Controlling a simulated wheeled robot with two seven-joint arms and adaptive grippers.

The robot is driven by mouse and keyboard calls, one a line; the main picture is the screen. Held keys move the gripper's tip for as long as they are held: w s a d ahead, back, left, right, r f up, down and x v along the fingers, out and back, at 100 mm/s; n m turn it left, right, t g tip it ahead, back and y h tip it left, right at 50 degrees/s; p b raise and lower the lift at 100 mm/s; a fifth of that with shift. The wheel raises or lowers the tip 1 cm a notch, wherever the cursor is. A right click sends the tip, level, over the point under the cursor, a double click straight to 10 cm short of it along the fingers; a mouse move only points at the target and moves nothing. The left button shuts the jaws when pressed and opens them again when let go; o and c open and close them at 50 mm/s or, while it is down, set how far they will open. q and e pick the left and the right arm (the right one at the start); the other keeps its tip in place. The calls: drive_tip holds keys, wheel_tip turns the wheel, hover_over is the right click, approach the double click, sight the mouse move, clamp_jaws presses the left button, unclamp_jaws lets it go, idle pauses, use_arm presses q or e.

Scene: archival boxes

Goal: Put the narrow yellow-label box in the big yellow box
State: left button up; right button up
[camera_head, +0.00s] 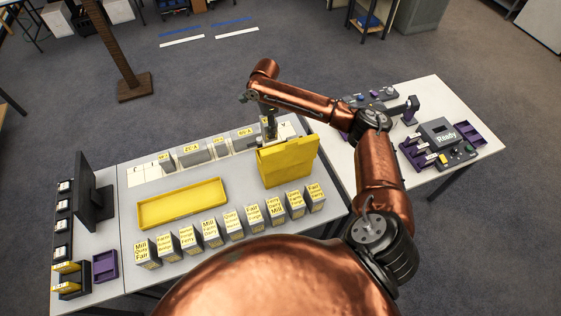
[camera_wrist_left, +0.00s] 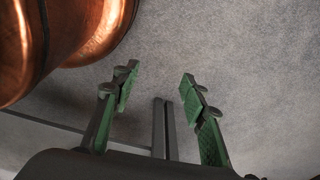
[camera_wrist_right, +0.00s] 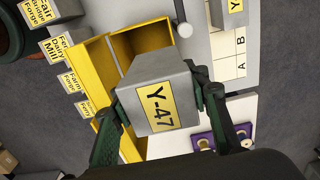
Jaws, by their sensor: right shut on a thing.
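The narrow grey box with the yellow label Y-47 (camera_wrist_right: 160,95) is held in my right gripper (camera_wrist_right: 160,105), whose fingers press on its two sides. In the head view my right gripper (camera_head: 268,122) is at the back edge of the big yellow box (camera_head: 288,165), with the held box mostly hidden. In the right wrist view the open big yellow box (camera_wrist_right: 138,42) lies behind and to the left of the held box; I cannot tell whether any part is inside it. My left gripper (camera_wrist_left: 155,95) is open and empty, seen only in its wrist view.
A shallow yellow tray (camera_head: 182,204) lies mid-table. A row of small labelled boxes (camera_head: 209,232) stands along the front edge. Grey boxes (camera_head: 193,152) line the back. A monitor (camera_head: 92,195) stands left; a device marked Ready (camera_head: 440,134) stands on the right table.

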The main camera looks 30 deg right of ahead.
sight(269, 141)
wheel_tip(269, 141, down, 6)
drive_tip(key=shift+r+p, duration=0.1)
drive_tip(key=shift+p, duration=0.25)
wheel_tip(269, 141, down, 3)
drive_tip(key=shift+f, duration=0.2)
use_arm(q)
drive_tip(key=shift+s+r, duration=0.6)
drive_tip(key=shift+s, duration=0.15)
drive_tip(key=shift+r+p, duration=0.15)
drive_tip(key=shift+p, duration=0.25)
use_arm(e)
drive_tip(key=shift+f, duration=0.25)
use_arm(q)
drive_tip(key=shift+r, duration=0.15)
use_arm(e)
drive_tip(key=shift+f, duration=0.3)
use_arm(q)
drive_tip(key=shift+s, duration=0.2)
use_arm(e)
drive_tip(key=o, duration=1.4)
drive_tip(key=shift+c, duration=0.2)
